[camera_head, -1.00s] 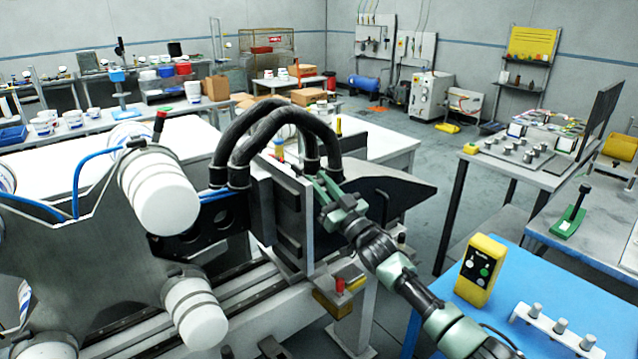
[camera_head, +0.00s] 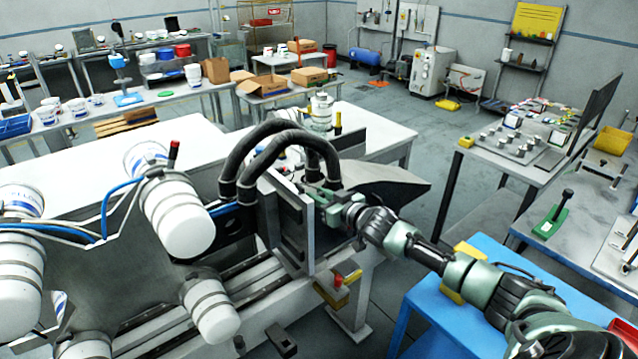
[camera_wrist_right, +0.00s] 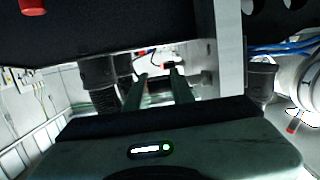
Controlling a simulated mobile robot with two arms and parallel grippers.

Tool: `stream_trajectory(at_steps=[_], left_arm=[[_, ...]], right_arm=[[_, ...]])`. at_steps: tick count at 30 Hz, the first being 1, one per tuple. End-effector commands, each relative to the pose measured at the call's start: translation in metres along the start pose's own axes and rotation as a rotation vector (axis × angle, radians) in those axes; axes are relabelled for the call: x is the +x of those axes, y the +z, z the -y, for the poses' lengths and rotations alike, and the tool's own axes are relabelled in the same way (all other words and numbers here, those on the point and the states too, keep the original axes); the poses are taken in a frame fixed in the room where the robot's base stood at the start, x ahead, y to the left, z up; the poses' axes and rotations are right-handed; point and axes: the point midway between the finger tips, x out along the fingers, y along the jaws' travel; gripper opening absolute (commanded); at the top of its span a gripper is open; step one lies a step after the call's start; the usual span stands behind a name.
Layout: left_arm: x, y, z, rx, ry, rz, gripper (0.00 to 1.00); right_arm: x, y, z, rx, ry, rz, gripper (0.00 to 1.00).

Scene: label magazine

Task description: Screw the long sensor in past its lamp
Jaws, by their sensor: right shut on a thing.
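My right gripper (camera_head: 318,194) reaches in from the right. It is at the upright grey plate (camera_head: 292,232), just below the ends of two thick black hoses (camera_head: 268,140). In the right wrist view its two green fingers (camera_wrist_right: 160,92) point away from the camera and close around something small and dark between their tips. This fits the long sensor, but its body, thread and lamp are too hidden to make out. I cannot tell how deep it sits. My left gripper is not in view.
White cylinders (camera_head: 180,220) with blue cables crowd the left of the machine. A dark sloping chute (camera_head: 385,180) lies just behind my right gripper. A red button on a yellow box (camera_head: 335,285) sits below. A blue table (camera_head: 425,310) is under my right arm.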

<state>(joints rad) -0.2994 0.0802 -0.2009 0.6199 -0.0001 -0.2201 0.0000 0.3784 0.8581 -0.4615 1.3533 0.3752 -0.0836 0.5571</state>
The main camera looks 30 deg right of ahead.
Motion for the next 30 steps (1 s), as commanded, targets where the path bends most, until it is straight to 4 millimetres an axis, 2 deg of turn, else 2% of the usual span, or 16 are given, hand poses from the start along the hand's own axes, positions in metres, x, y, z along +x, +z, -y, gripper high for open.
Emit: stream_trajectory(at_steps=[1, 6, 22, 23, 25, 30], left_arm=[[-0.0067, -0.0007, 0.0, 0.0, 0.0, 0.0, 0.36], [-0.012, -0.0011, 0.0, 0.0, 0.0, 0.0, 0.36], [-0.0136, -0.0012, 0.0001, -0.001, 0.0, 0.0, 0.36], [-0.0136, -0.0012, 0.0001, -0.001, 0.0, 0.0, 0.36], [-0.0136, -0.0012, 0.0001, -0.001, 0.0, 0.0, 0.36], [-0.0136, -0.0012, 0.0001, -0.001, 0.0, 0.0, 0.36]], right_arm=[[-0.0004, -0.0044, -0.001, -0.004, 0.001, 0.021, 0.0], [0.0, -0.0013, -0.0007, -0.001, 0.001, 0.078, 0.0], [0.0005, 0.0009, -0.0005, 0.0, 0.001, 0.105, 0.0], [0.0005, 0.0008, -0.0005, 0.0, 0.001, 0.105, 0.26], [0.0005, 0.0007, -0.0005, 0.0, 0.001, 0.105, 0.45], [0.0005, 0.0004, -0.0002, 0.0, 0.0, 0.104, 0.45]])
